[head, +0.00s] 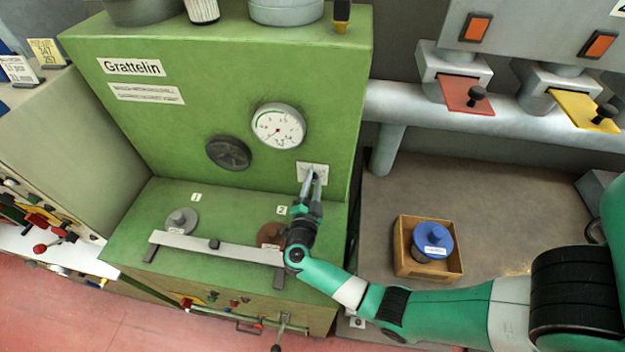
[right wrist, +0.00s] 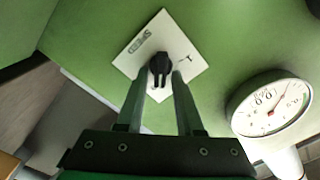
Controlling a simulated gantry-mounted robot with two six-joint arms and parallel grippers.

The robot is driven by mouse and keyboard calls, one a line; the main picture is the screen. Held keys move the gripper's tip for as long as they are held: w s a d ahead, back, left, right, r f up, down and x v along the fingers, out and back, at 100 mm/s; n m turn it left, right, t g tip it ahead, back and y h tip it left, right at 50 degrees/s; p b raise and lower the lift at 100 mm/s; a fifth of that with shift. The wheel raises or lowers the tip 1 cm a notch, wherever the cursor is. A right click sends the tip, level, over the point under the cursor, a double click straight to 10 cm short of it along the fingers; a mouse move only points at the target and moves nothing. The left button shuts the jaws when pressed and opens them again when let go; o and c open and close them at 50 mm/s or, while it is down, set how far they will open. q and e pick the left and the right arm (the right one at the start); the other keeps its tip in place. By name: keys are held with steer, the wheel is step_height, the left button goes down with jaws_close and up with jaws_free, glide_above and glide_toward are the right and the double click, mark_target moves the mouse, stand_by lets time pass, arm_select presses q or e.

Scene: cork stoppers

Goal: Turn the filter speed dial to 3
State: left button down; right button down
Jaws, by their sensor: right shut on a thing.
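The speed dial is a small black knob (right wrist: 160,66) on a white square plate (right wrist: 134,60) fixed to the green machine wall. In the head view the plate (head: 304,166) sits below and right of the round gauge, and the fingers hide the knob. My right gripper (head: 311,176) reaches up to the plate and is shut on the knob. In the right wrist view its two fingertips (right wrist: 161,76) stand on either side of the knob. Lettering shows on the plate, but I cannot read the numbers or the knob's setting. My left gripper is not in view.
A white pressure gauge (head: 278,126) and a black handwheel (head: 228,152) are on the same wall. A metal bar (head: 215,246) spans the green ledge below, with grey (head: 181,221) and brown (head: 270,235) round parts behind it. A wooden box (head: 402,262) holds a blue-topped part (head: 433,235) at right.

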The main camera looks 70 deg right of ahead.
steer(key=shift+s+m, duration=0.1)
steer(key=shift+m, duration=1.1)
steer(key=shift+f, duration=0.1)
steer(key=c, duration=0.8)
jaws_free()
steer(key=shift+c, duration=0.2)
steer(key=shift+a, duration=0.1)
steer(key=p+v, duration=0.1)
steer(key=v, duration=1)
steer(key=shift+a, duration=0.2)
